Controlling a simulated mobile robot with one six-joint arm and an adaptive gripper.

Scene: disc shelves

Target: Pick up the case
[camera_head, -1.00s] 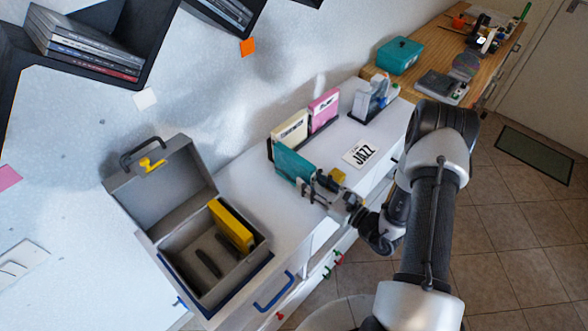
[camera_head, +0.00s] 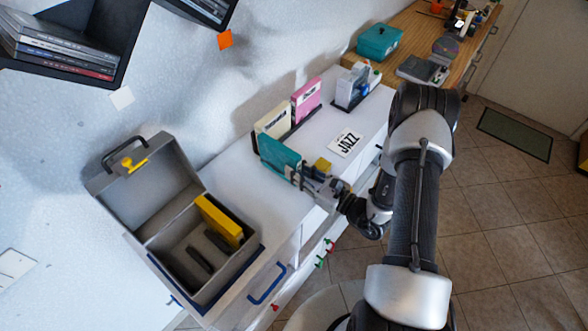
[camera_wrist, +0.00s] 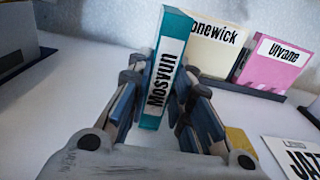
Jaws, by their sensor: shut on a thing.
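A teal case (camera_head: 279,156) labelled "Mosvun" stands upright on the white top at the front of a row of cases. It also shows in the wrist view (camera_wrist: 163,75), between my fingers. My gripper (camera_head: 301,176) is shut on the teal case, with a finger on each side of it, as the wrist view (camera_wrist: 152,108) shows. I cannot tell whether the teal case touches the surface.
An open grey box (camera_head: 165,252) with a yellow case (camera_head: 219,220) in it stands at left. A "JAZZ" card (camera_head: 345,142) lies right of the row. A dark holder (camera_head: 352,103) with clear cases stands farther back. A black shelf (camera_head: 118,78) hangs upper left.

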